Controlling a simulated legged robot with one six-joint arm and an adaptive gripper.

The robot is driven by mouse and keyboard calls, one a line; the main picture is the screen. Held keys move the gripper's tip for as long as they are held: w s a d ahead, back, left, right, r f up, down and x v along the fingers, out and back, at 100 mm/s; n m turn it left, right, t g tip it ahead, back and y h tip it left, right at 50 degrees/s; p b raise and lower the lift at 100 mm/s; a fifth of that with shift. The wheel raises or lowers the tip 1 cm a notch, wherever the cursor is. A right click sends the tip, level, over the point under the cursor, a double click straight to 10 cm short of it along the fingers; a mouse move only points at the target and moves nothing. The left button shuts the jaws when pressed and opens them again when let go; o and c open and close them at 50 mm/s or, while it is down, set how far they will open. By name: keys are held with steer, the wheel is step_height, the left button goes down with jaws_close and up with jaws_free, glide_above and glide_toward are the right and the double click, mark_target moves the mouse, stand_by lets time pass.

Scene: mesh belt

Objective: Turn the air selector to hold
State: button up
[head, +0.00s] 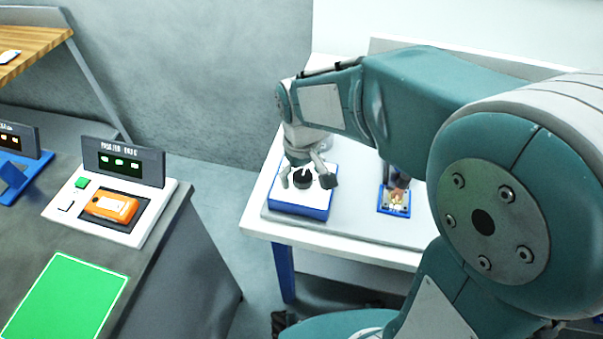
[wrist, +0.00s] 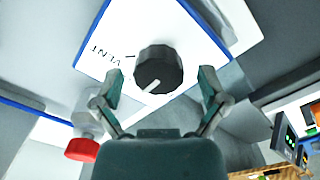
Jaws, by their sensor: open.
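The air selector is a black round knob (head: 303,178) on a white-topped blue box (head: 305,208), on the white table. In the wrist view the knob (wrist: 158,68) has a pale pointer line toward its lower left. The word VENT shows on the white face (wrist: 108,62) at its upper left; no hold mark is readable. My gripper (head: 308,180) points down over the box. In the wrist view my gripper (wrist: 160,85) is open, with one finger on each side of the knob and visible gaps between. Whether the fingertips are level with the knob is unclear.
A small blue-based fitting with brass parts (head: 395,200) stands right of the box. A red cap (wrist: 82,150) shows at the lower left in the wrist view. An orange device (head: 112,207) sits in a white station on the dark bench, near a green mat (head: 65,298).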

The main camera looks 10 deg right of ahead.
mark_target(302, 175)
step_height(302, 175, up, 12)
stand_by(0.5)
stand_by(0.3)
steer(key=s+d+f+m+t, duration=0.1)
steer(key=s+d+m+t, duration=0.4)
steer(key=s+d, duration=0.5)
steer(key=s, duration=0.2)
steer(key=shift+s+d+t, duration=0.3)
steer(key=shift+s+d, duration=0.05)
steer(key=shift+d, duration=0.05)
